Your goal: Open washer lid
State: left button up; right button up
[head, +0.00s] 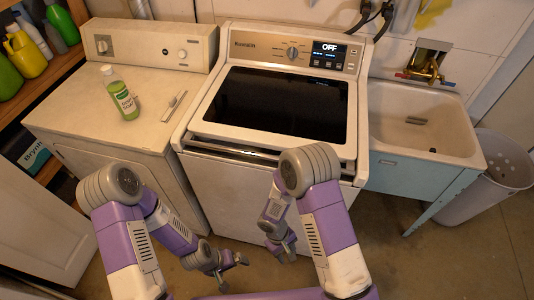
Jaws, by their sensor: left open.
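The washer (230,190) stands in the middle of the head view, white with a control panel (295,50) whose display reads OFF. Its dark glass lid (278,102) lies flat and closed on top, with a pale frame around it. My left gripper (232,273) hangs low in front of the machines near the floor, open and empty, apart from the washer. My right gripper (282,250) is also low in front of the washer, below the lid's front edge; its fingers are small and partly hidden, so its state is unclear.
A dryer (70,110) stands at left, with a green bottle (122,95) and a small white object (174,105) on top. A sink (420,125) stands right of the washer, with a waste bin (490,180) beyond. Shelves with jugs (25,55) line the left wall.

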jog(key=w+r+n+t+h, duration=0.3)
jog(key=w+r+t+h, duration=0.3)
jog(key=w, duration=0.5)
jog(key=n+t+h+p, duration=0.1)
jog(key=t+h+p, duration=0.1)
jog(key=t, duration=0.7)
send_near(263, 158)
jog(key=r+x, duration=0.1)
jog(key=x, duration=0.6)
jog(key=f+x, duration=0.1)
jog(key=x, duration=0.2)
jog(key=shift+f, duration=0.1)
jog(key=shift+w+d+f, duration=0.1)
jog(key=shift+w+d, duration=0.25)
jog(key=shift+w, duration=0.1)
grip_shut()
